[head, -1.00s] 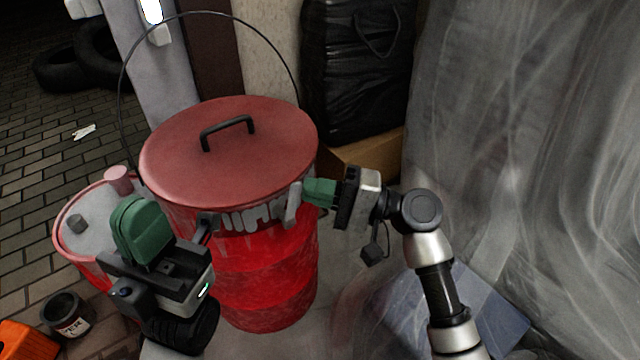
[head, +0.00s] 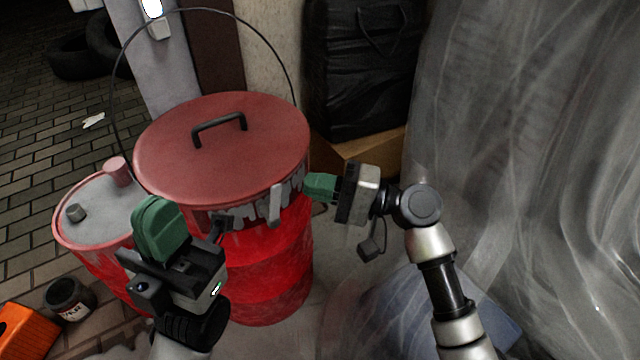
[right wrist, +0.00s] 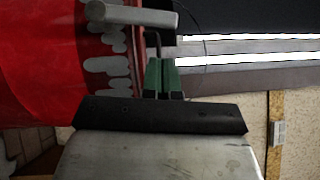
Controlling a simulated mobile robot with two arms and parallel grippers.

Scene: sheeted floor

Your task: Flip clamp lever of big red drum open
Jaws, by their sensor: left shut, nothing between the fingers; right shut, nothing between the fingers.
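The big red drum (head: 265,255) stands upright with its red lid (head: 265,135) on and a black handle on the lid. Its grey clamp lever (head: 276,204) hangs at the rim on the front right side. My right gripper (head: 309,186) is shut and empty, with green fingers just right of the lever and a visible gap between them. In the right wrist view the shut fingers (right wrist: 161,75) are beside the rim, and the lever (right wrist: 130,15) lies above them to the left. My left gripper (head: 160,228) is shut and empty in front of the drum's left side.
A smaller red drum (head: 75,236) with a grey top stands to the left. A dark jar (head: 68,298) and an orange object (head: 25,332) lie at lower left. A black bag (head: 360,70) on a cardboard box (head: 365,152) stands behind. Plastic sheeting (head: 520,150) hangs at right.

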